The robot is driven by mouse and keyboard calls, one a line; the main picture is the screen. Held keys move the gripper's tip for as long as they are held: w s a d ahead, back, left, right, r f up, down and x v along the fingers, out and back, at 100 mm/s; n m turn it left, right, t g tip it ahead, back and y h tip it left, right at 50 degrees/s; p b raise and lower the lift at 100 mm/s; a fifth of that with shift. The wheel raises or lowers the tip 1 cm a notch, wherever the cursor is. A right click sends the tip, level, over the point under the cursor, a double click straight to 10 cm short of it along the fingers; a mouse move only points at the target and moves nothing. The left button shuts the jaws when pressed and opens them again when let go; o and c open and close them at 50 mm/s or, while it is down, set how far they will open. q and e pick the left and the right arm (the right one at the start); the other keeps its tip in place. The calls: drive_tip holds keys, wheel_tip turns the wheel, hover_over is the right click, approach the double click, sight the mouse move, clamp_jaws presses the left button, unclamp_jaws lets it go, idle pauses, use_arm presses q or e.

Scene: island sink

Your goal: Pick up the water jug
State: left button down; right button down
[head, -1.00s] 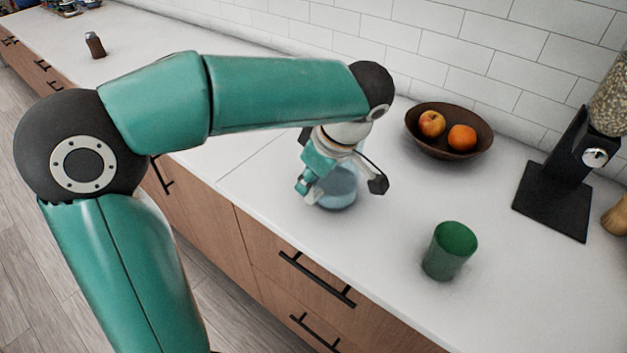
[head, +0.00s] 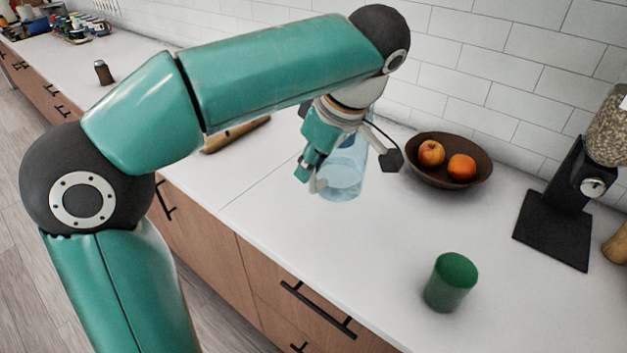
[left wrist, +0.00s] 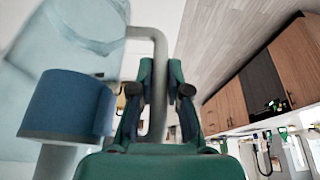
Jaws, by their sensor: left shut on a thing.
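The water jug (head: 345,172) is a clear, bluish vessel in the head view, behind and below my left gripper (head: 312,178). My left gripper is shut on it, and the jug appears to hang above the white counter. The gripper and wrist hide its upper part. In the left wrist view the jug (left wrist: 65,60) fills the left side, pale and see-through, with a blue part low on it. Its grey handle (left wrist: 160,75) runs between the fingers of the gripper (left wrist: 160,90). My right gripper is not in view.
A green cup (head: 451,282) stands on the counter (head: 390,240) at front right. A brown bowl (head: 420,172) with fruit stands by the tiled wall. A black grinder (head: 560,205) is at the right. A brown board (head: 235,135) lies behind my arm. Open counter surrounds the cup.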

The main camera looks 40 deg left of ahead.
use_arm(q)
drive_tip(key=shift+r+p, duration=0.9)
drive_tip(key=shift+r, duration=3.45)
